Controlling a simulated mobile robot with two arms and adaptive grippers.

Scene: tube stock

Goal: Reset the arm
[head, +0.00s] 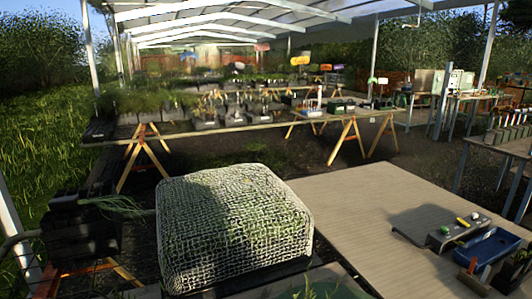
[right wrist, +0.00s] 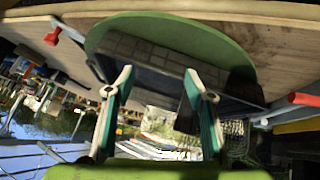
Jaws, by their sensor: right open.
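My right gripper (right wrist: 158,84) shows in the right wrist view with its two fingers spread wide apart. Nothing is held between the fingers. The view is strongly tilted, with sky and roof beams low in the picture. Neither gripper nor arm shows in the head view, and my left gripper is in no view.
In the head view a mesh-covered block (head: 235,222) stands in front, beside a broad bare board (head: 370,200). A blue tray (head: 487,248) and a grey box (head: 459,228) are at the right. A plant bench (head: 235,125) on trestles stands behind.

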